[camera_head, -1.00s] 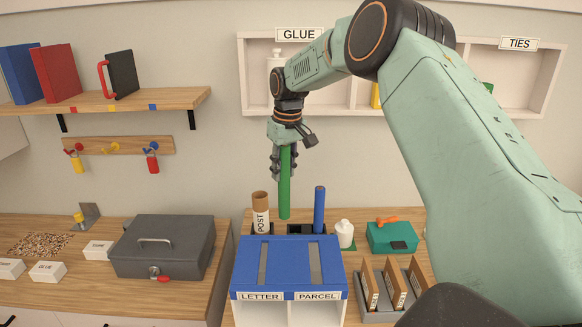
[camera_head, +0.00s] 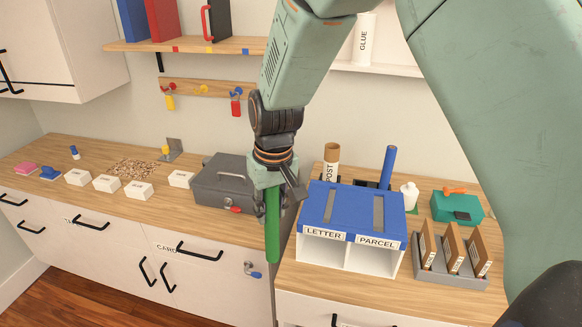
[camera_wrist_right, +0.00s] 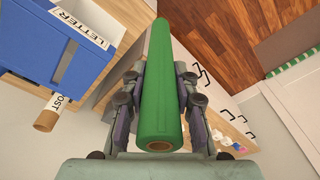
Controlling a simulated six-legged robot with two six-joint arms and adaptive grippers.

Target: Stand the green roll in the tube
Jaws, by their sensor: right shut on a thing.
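The green roll (camera_head: 272,225) hangs close to upright from my right gripper (camera_head: 270,192), in front of the gap between the two counters. In the wrist view the fingers of my right gripper (camera_wrist_right: 160,100) close on both sides of the green roll (camera_wrist_right: 160,75). A brown cardboard tube marked POST (camera_head: 331,163) stands at the back of the right counter, behind the blue-topped box, apart from the roll and to its right. Its end also shows in the wrist view (camera_wrist_right: 46,120). Its lower part is hidden. My left gripper does not show.
A blue-topped LETTER and PARCEL box (camera_head: 352,210) stands close right of the roll. A grey cash box (camera_head: 222,183) is just left of it. A blue roll (camera_head: 388,167) stands in a black holder (camera_head: 365,184). A white bottle (camera_head: 410,196) and green case (camera_head: 455,207) stand further right.

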